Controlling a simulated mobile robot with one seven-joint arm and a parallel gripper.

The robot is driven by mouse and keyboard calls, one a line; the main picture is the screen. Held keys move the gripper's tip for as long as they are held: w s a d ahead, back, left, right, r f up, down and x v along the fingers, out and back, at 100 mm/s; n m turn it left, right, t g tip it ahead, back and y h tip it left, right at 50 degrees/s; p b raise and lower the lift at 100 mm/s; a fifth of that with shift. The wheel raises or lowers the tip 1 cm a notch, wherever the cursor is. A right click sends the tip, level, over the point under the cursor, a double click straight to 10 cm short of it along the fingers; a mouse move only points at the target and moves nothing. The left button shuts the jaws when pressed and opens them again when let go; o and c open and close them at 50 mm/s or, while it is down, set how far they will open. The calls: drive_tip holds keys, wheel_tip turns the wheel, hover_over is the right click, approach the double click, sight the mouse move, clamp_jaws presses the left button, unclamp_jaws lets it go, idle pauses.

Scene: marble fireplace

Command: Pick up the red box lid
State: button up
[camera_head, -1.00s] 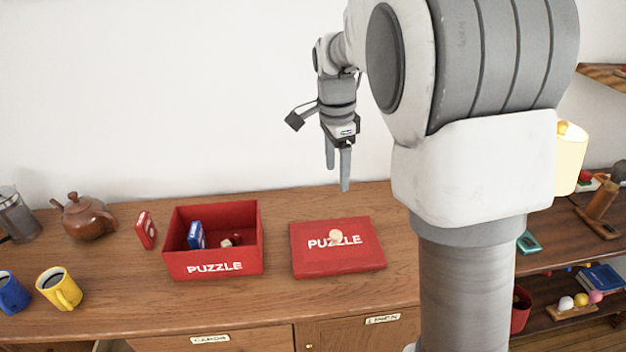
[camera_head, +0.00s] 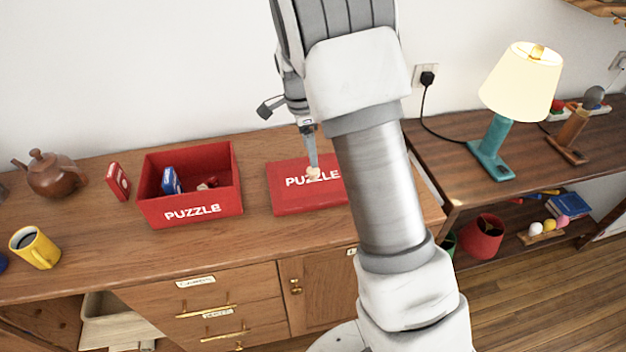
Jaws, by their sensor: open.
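The red box lid (camera_head: 289,200), marked PUZZLE, lies flat on the wooden cabinet top, to the right of the open red box. A small pale knob (camera_head: 313,173) shows at its middle. My gripper (camera_head: 312,163) is open and points down at the knob, its fingertips at or just above it. I cannot tell whether they touch it. My arm hides the right part of the lid. The open red PUZZLE box (camera_head: 190,212) holds a blue item (camera_head: 171,181) and some small pieces.
A red card pack (camera_head: 118,181), a brown teapot (camera_head: 50,175) and a yellow mug (camera_head: 36,248) stand left of the box. A lit lamp (camera_head: 521,82) stands on a shelf unit at right. Bare wood lies in front of the lid.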

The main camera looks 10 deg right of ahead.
sight(313, 177)
drive_tip(key=f, duration=0.5)
drive_tip(key=shift+s+d+f, duration=0.25)
drive_tip(key=shift+d+f, duration=0.05)
drive_tip(key=shift+f, duration=0.05)
clamp_jaws()
